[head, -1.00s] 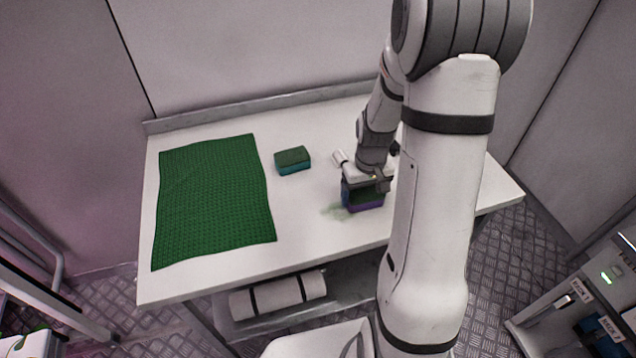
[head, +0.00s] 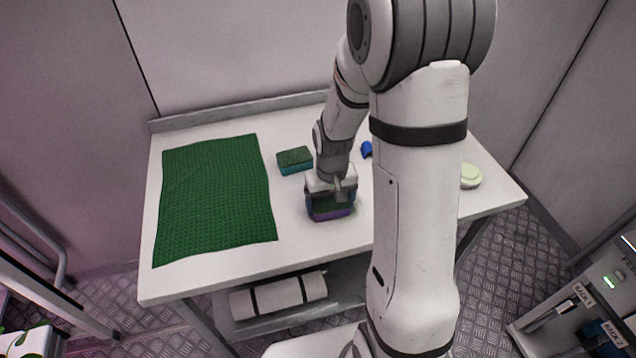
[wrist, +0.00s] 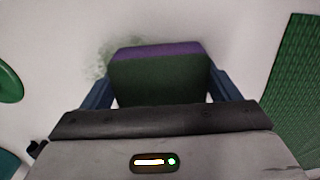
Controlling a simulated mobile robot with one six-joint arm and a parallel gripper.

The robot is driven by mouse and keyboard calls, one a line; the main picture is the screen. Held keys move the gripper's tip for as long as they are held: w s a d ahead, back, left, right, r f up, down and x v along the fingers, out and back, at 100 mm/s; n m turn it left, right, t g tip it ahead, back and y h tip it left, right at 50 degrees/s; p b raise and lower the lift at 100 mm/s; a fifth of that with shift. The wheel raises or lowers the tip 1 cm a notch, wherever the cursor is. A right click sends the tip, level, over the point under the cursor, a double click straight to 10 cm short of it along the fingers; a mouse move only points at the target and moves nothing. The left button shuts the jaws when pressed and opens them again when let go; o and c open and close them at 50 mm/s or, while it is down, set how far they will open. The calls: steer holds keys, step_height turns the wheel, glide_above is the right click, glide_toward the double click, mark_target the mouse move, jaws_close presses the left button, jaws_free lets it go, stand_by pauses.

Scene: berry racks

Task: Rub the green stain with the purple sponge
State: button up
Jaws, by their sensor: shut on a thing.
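The purple sponge (head: 332,215), with a dark green top layer, is held in my gripper (head: 331,199) near the front middle of the table. In the wrist view the sponge (wrist: 157,50) sits between the two blue fingers, its purple edge facing away. It appears to be on or just above the tabletop; I cannot tell whether it touches. The green stain (wrist: 103,57) is a faint blotch beside the sponge in the wrist view, partly covered by it. In the head view the sponge and gripper hide most of the stain.
A green and teal sponge (head: 294,160) lies behind and left of my gripper. A green textured mat (head: 215,200) covers the table's left part. A small blue object (head: 366,150) and a pale green round item (head: 470,176) are to the right.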

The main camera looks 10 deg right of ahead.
steer(key=shift+a+f, duration=0.2)
steer(key=shift+a, duration=0.25)
steer(key=shift+a+r, duration=0.2)
steer(key=shift+a, duration=0.15)
steer(key=r+p, duration=0.1)
steer(key=r, duration=0.1)
steer(key=r+p, duration=0.1)
steer(key=shift+a+r, duration=0.35)
steer(key=shift+r+p, duration=1.7)
steer(key=shift+r, duration=0.6)
